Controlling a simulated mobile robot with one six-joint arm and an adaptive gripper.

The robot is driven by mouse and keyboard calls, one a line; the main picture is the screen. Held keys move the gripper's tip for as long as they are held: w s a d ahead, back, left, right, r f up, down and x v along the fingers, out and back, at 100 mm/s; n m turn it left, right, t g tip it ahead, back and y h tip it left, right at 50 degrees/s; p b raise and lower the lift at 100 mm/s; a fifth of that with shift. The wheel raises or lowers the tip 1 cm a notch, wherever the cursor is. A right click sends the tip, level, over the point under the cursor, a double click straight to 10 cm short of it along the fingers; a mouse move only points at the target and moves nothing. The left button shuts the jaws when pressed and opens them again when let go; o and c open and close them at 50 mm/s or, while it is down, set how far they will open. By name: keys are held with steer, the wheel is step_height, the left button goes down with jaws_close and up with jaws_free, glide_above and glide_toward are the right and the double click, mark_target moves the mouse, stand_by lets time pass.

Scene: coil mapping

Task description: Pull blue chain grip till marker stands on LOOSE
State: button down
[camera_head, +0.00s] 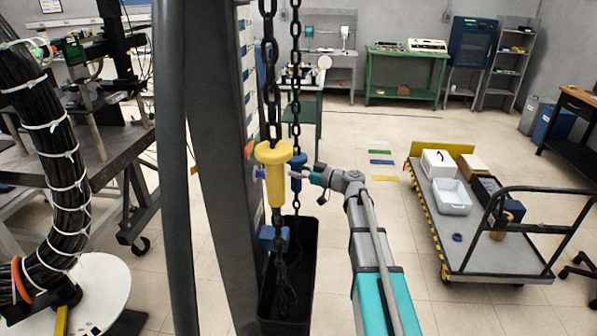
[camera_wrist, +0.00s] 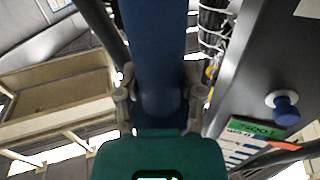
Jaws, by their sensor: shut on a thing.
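The blue chain grip (camera_head: 297,172) hangs on the rear chain, partly behind the yellow chain grip (camera_head: 274,172). My gripper (camera_head: 314,178) reaches it from the right. In the wrist view the blue grip (camera_wrist: 158,60) runs between both fingers, and my gripper (camera_wrist: 160,95) is shut on it. An orange marker (camera_wrist: 286,146) lies at the edge of a green label (camera_wrist: 256,130) on the scale, which seems to read LOOSE. I cannot tell whether it stands exactly on the label. In the head view the marker (camera_head: 249,149) shows small on the dark post.
A black bin (camera_head: 285,318) below takes the chain ends. A blue knob (camera_wrist: 284,108) sticks out beside the scale. A cart (camera_head: 485,225) with boxes stands right, and a thick cable bundle (camera_head: 50,150) left. The floor between my arm and the cart is clear.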

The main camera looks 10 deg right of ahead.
steer(key=shift+a, duration=0.1)
steer(key=shift+c, duration=1)
jaws_free()
steer(key=v, duration=1.2)
